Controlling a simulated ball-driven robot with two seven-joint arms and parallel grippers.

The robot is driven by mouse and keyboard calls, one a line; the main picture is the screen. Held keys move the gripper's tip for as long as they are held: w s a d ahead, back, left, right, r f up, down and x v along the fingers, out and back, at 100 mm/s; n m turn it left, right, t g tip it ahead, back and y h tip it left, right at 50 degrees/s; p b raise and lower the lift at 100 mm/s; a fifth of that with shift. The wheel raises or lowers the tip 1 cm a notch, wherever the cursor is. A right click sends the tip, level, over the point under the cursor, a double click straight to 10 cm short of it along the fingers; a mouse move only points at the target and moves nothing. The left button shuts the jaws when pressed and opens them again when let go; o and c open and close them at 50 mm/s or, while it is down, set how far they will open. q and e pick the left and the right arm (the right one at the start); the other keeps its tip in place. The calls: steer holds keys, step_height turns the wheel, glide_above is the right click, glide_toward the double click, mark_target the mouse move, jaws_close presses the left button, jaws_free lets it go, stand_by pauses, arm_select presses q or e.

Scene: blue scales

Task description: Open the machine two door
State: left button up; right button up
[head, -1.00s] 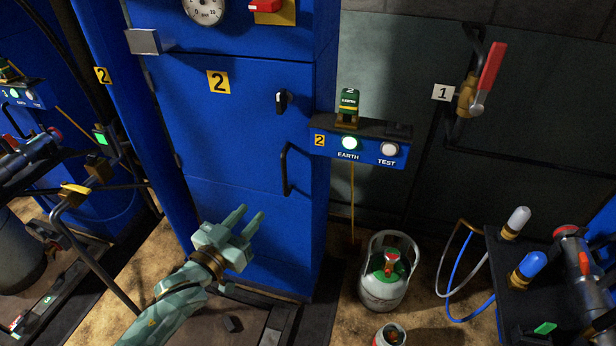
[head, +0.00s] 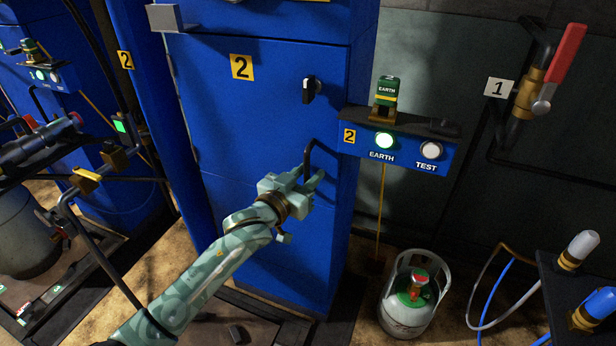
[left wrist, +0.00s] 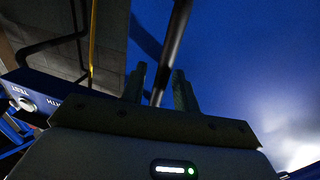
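The machine two door (head: 255,130) is a blue cabinet panel with a yellow "2" label (head: 242,67); it looks closed. A black latch knob (head: 311,90) sits near its right edge. A black bar handle (head: 308,155) is below the knob, its lower part hidden by my left gripper. My left gripper (head: 306,178) is at this handle. In the left wrist view the fingers (left wrist: 160,78) stand apart with the dark handle bar (left wrist: 172,50) running between them; a gap shows on each side, and contact is unclear. My right gripper is not in view.
An earth/test panel (head: 400,145) with a lit green button juts out right of the door. A gas cylinder (head: 405,310) stands on the floor at lower right. A red-handled valve (head: 560,65) is on the wall. Pipework (head: 90,180) stands at left.

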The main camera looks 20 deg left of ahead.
arm_select(q)
jaws_close()
steer(key=shift+s, duration=0.15)
